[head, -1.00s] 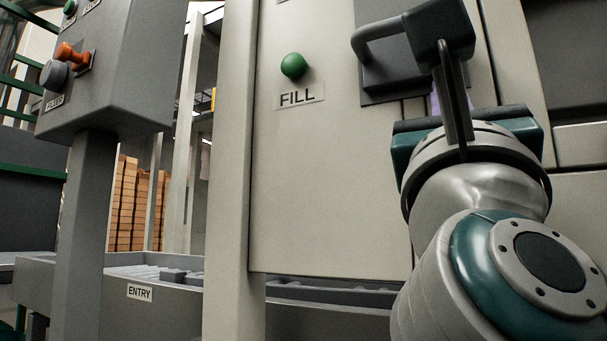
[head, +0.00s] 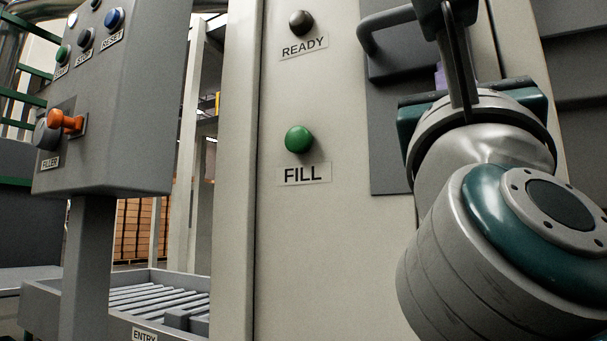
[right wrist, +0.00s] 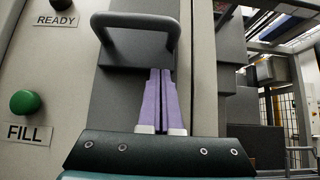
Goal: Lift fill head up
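The fill head's dark grey handle (head: 366,35) is a bent bar on a block in front of a dark plate (head: 388,150), on the pale machine front. It also shows in the right wrist view as a handle (right wrist: 135,20) above the fingers. My right gripper (right wrist: 161,72) has its two purple fingers side by side with only a thin slit between them. The tips lie just below the handle, near its right leg. I cannot tell whether they touch it. In the head view my right arm hides most of the gripper. My left gripper is out of view.
Left of the handle are a green FILL button (head: 299,139) and a dark READY lamp (head: 301,23). A grey control box (head: 115,115) with an orange FILLER knob (head: 66,121) stands at left. A roller conveyor (head: 155,297) lies low behind it.

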